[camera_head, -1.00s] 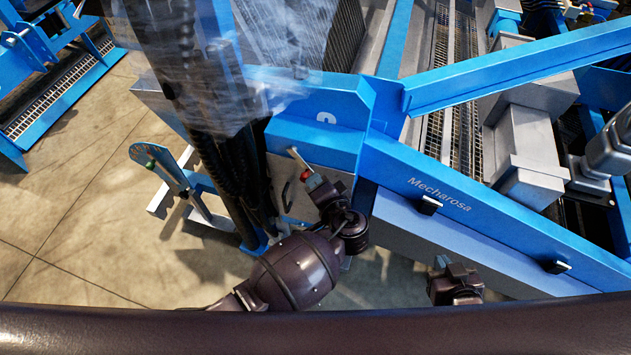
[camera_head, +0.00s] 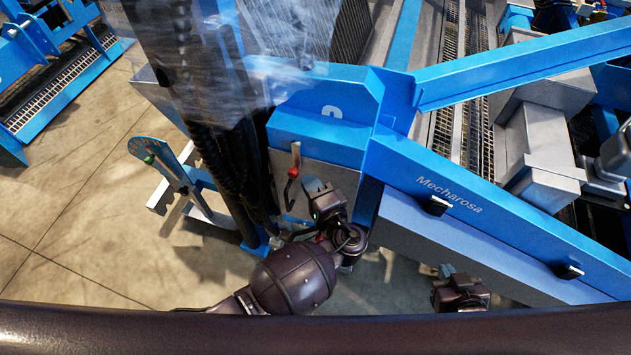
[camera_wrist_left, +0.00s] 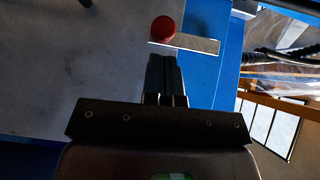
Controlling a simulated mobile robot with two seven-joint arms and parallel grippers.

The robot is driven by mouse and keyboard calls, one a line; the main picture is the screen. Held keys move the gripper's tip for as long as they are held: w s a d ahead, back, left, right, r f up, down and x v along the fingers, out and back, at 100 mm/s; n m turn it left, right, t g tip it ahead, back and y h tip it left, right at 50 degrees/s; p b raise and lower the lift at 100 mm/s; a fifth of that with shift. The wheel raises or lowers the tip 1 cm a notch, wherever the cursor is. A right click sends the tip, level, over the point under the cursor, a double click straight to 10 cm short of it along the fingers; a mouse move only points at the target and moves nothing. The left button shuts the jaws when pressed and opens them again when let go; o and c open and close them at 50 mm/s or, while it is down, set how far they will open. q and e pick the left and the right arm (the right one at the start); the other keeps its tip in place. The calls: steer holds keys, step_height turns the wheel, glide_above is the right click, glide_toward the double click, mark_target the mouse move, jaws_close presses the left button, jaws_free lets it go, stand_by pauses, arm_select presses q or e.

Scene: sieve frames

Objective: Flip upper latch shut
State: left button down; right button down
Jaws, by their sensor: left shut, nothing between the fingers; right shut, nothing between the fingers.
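The upper latch (camera_head: 294,160) is a short pale metal bar with a red knob at its lower end, on the front of a grey metal box. In the head view the bar stands nearly upright. In the left wrist view the red knob (camera_wrist_left: 163,28) and pale bar (camera_wrist_left: 197,44) lie just beyond my fingertips. My left gripper (camera_head: 313,184) is shut and empty, just right of and below the knob. In the left wrist view its closed fingers (camera_wrist_left: 165,60) point at the bar; I cannot tell whether they touch. My right gripper (camera_head: 446,270) is shut and empty at lower right.
The blue machine frame (camera_head: 430,185) borders the grey box (camera_head: 330,178) above and right. Dark hoses (camera_head: 225,160) hang close on the left. A dial plate (camera_head: 160,160) stands farther left. A small red part (camera_head: 320,238) shows beside my left wrist, partly hidden. Concrete floor lies open at left.

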arm_select(q)
steer(key=shift+a+f+m+t, duration=0.35)
steer(key=shift+m+t, duration=0.05)
steer(key=shift+w+a+b, duration=0.15)
steer(key=shift+a+b, duration=0.1)
steer(key=shift+b, duration=0.1)
arm_select(e)
steer(key=shift+f, duration=0.4)
arm_select(q)
steer(key=shift+a, duration=0.1)
steer(key=shift+f, duration=0.1)
arm_select(e)
steer(key=shift+s, duration=0.1)
